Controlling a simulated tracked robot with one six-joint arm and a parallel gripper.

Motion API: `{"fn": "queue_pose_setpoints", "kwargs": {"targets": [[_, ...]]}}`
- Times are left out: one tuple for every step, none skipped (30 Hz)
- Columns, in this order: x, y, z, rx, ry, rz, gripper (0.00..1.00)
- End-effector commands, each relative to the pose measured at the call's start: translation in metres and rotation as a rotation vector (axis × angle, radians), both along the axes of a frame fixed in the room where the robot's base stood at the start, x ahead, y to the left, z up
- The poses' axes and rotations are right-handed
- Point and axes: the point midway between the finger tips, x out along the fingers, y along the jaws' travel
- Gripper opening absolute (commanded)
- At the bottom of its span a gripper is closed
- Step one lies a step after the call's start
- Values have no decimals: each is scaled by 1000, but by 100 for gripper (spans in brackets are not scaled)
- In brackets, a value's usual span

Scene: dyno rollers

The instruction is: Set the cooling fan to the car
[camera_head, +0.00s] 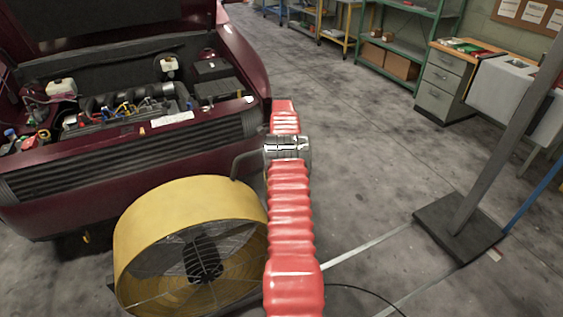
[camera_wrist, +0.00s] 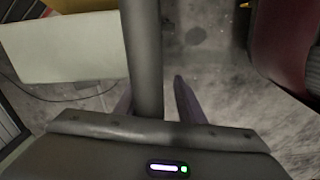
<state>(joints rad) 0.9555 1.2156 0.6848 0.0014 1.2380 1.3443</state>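The yellow drum-shaped cooling fan (camera_head: 160,225) stands on the floor close to the front of the dark red car (camera_head: 225,150), whose hood is open. A dark bent bar (camera_head: 240,160), probably the fan's handle, rises from the drum behind my arm. In the wrist view a grey bar (camera_wrist: 143,50) runs down between the two fingers of my gripper (camera_wrist: 155,95). It lies near the left finger, with a gap to the right finger, so the gripper looks open around it. My gripper's fingers are hidden in the head view. The car's dark red body (camera_wrist: 275,45) shows at right in the wrist view.
A post on a dark base plate (camera_head: 465,228) stands to the right. A drawer bench (camera_head: 445,85) and green shelving (camera_head: 400,45) line the back. A pale panel (camera_wrist: 65,48) fills the wrist view's upper left. The floor between is mostly clear.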

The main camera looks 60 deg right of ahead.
Motion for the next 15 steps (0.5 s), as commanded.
{"fn": "queue_pose_setpoints", "kwargs": {"targets": [[-1, 0, 0, 1, 1, 0, 36], [-1, 0, 0, 1, 1, -1, 36], [-1, 0, 1, 1, 1, -1, 36], [-1, -1, 2, 1, 1, -1, 36], [-1, -1, 3, 0, 1, -1, 36], [-1, -1, 6, -1, 1, -1, 36], [-1, -1, 8, -1, 1, -1, 36], [-1, -1, 11, -1, 1, -1, 36], [-1, -1, 16, -1, 1, -2, 36], [-1, -1, 19, -1, 1, -2, 36], [-2, -1, 23, -1, 1, -2, 36], [-1, -1, 30, -1, 0, -2, 36], [-1, -1, 35, -2, -1, -2, 36], [-1, -2, 40, -2, -1, -2, 36], [-1, -2, 47, -2, -1, -2, 36]]}}
